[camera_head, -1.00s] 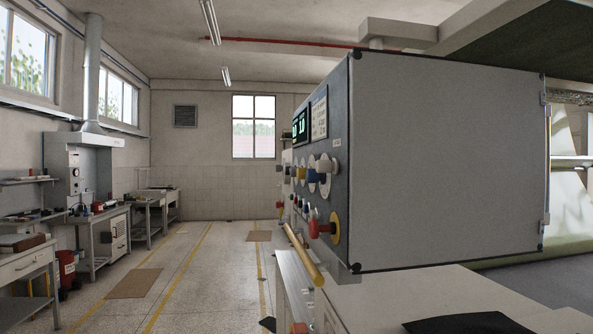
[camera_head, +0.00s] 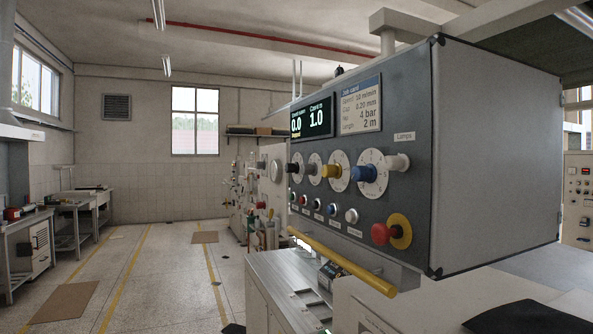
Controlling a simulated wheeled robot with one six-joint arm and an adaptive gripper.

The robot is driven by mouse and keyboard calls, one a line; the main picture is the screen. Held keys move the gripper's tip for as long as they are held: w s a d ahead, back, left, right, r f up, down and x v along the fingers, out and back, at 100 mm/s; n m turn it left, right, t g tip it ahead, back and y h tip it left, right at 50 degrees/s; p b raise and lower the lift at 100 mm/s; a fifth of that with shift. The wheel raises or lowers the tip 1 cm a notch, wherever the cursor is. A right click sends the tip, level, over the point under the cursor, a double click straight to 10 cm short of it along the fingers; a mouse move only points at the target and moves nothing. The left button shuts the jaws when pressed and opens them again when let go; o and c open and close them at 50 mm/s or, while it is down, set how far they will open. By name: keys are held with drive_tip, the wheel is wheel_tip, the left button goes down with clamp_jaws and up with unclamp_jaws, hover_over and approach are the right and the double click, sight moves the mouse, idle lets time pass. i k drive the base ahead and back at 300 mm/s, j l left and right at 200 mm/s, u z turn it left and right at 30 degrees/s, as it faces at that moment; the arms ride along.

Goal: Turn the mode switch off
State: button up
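A control box (camera_head: 500,150) hangs at the right, its dark front panel (camera_head: 412,128) turned partly toward me. The other labels are too small or angled to read, so I cannot tell which knob is the mode switch. My gripper is not in view.
A display (camera_head: 312,117) and a job card (camera_head: 361,105) are above the knobs. A yellow bar (camera_head: 340,262) juts out below. The left floor (camera_head: 170,280) is open.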

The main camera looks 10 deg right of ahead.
sight(306, 169)
drive_tip(key=j, duration=0.25)
drive_tip(key=k+j, duration=0.15)
drive_tip(key=j, duration=0.15)
drive_tip(key=k+j+z, duration=0.1)
drive_tip(key=i+j+z, duration=0.1)
drive_tip(key=j, duration=0.25)
drive_tip(key=i+j+z, duration=0.1)
drive_tip(key=i+j, duration=0.15)
drive_tip(key=j, duration=0.15)
drive_tip(key=i+j, duration=0.15)
drive_tip(key=j, duration=0.2)
drive_tip(key=i+j+z, duration=0.15)
drive_tip(key=j, duration=0.25)
drive_tip(key=i+j+z, duration=0.1)
drive_tip(key=j, duration=0.3)
drive_tip(key=i+j, duration=0.25)
drive_tip(key=i+j+z, duration=0.15)
drive_tip(key=j, duration=0.25)
drive_tip(key=i+j, duration=0.3)
drive_tip(key=i+j+z, duration=0.15)
drive_tip(key=j, duration=0.3)
drive_tip(key=i, duration=0.1)
